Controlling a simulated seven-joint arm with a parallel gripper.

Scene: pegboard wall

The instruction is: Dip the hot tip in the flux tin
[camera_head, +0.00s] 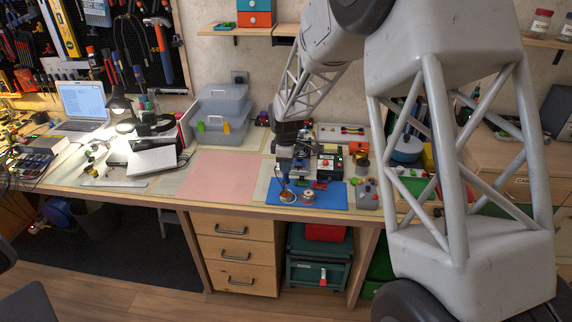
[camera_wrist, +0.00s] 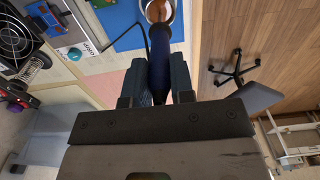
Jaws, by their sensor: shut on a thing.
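My gripper (camera_head: 285,174) hangs over the blue mat (camera_head: 332,197) on the bench. In the wrist view, my gripper (camera_wrist: 156,84) is shut on the dark blue handle of a soldering iron (camera_wrist: 160,55), which points away from the jaws. A small round tin with a metal rim (camera_head: 288,199), likely the flux tin, stands on the left part of the mat, below the iron. In the wrist view, the iron's front end overlaps the round tin (camera_wrist: 177,19). I cannot tell whether the tip touches what is inside.
A small round reddish item (camera_head: 308,198) stands just right of the tin. A grey box with a knob (camera_head: 366,197) is at the mat's right. A pink mat (camera_head: 222,176) lies clear to the left. A fan unit (camera_wrist: 14,42) shows in the wrist view.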

